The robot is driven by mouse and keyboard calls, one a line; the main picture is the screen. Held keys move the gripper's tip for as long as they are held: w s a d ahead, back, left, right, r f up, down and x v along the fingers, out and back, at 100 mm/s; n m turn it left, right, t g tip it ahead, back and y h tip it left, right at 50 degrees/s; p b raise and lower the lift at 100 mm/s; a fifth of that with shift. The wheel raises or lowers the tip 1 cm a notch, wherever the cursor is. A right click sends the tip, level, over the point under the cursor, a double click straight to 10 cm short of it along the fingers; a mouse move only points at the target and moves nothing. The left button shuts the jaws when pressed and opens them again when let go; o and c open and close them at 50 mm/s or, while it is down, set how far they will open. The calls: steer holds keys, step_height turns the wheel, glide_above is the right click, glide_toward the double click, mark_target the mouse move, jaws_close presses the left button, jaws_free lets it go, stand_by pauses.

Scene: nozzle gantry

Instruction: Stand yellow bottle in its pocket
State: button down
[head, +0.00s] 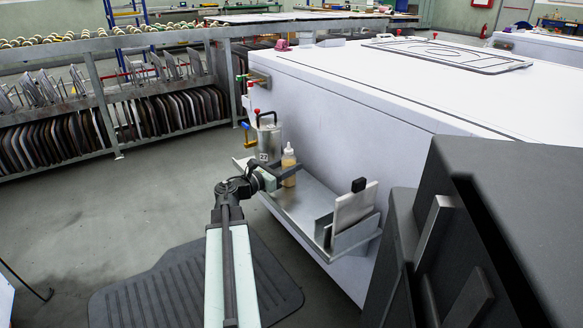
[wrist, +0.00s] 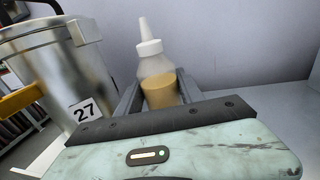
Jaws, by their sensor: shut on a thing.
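The yellow bottle (head: 289,165) has a white pointed cap, a clear upper part and a yellowish lower part. In the head view it is upright over the metal side shelf (head: 308,202) of the white machine. My gripper (head: 286,171) is shut on it from the left. In the wrist view the bottle (wrist: 160,92) is between the two grey fingers (wrist: 157,92), tilted slightly. Its lower end is hidden behind the gripper body, so I cannot tell whether it touches the shelf. I cannot make out the pocket.
A metal can (head: 268,140) labelled 27 stands just left of the bottle; it also shows close by in the wrist view (wrist: 60,70). A white panel with a black clip (head: 353,207) stands in a holder at the shelf's right end. The shelf between is bare.

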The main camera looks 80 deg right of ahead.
steer(key=shift+s+r, duration=0.1)
steer(key=shift+s, duration=0.05)
steer(key=c, duration=0.7)
jaws_free()
steer(key=shift+c, duration=0.2)
steer(key=shift+r+p, duration=0.15)
steer(key=shift+p, duration=0.15)
steer(key=v, duration=1)
steer(key=shift+w+a, duration=0.1)
steer(key=shift+w, duration=0.2)
steer(key=shift+w+a, duration=0.3)
steer(key=shift+w, duration=0.25)
